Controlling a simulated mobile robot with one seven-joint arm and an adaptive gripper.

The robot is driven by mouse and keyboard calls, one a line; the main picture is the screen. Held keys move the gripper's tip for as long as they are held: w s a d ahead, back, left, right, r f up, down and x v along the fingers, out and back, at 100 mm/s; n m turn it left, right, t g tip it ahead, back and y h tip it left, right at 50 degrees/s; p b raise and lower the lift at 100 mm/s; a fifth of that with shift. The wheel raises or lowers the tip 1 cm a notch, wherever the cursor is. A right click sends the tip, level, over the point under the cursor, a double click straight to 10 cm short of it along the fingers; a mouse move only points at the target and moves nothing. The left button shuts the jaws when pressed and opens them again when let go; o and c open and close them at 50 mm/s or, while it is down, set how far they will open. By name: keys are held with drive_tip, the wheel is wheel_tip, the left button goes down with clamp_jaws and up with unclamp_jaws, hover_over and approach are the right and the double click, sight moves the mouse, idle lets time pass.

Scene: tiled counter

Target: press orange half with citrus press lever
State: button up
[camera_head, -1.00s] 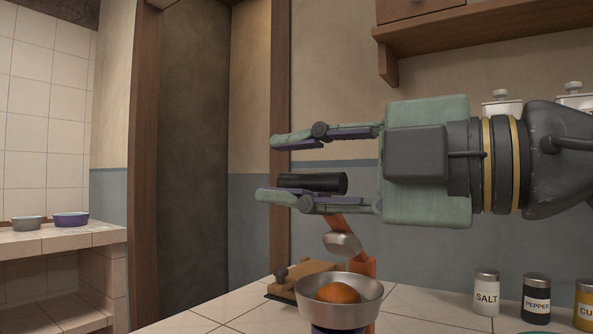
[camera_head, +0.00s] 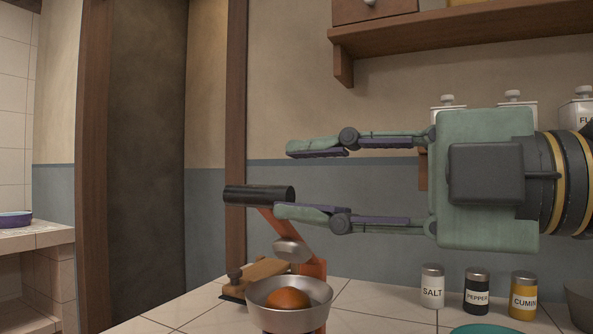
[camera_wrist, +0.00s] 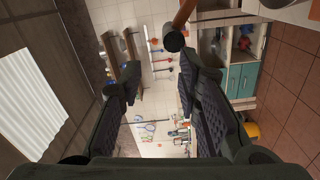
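The citrus press has an orange lever arm ending in a black handle (camera_head: 258,194), raised at a slant. Its silver pressing cup (camera_head: 292,250) hangs above the silver bowl (camera_head: 262,293). The orange half (camera_head: 288,299) sits in that bowl. My gripper (camera_head: 297,180) is open and empty, its fingers pointing left.
Salt (camera_head: 432,287), pepper (camera_head: 477,292) and cumin (camera_head: 523,296) jars stand on the counter at right. A wooden shelf (camera_head: 440,45) hangs above my gripper. White canisters (camera_head: 515,117) stand behind it.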

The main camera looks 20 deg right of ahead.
drive_tip(key=shift+p+v, duration=0.65)
drive_tip(key=shift+v, duration=1.95)
drive_tip(key=shift+s, duration=0.1)
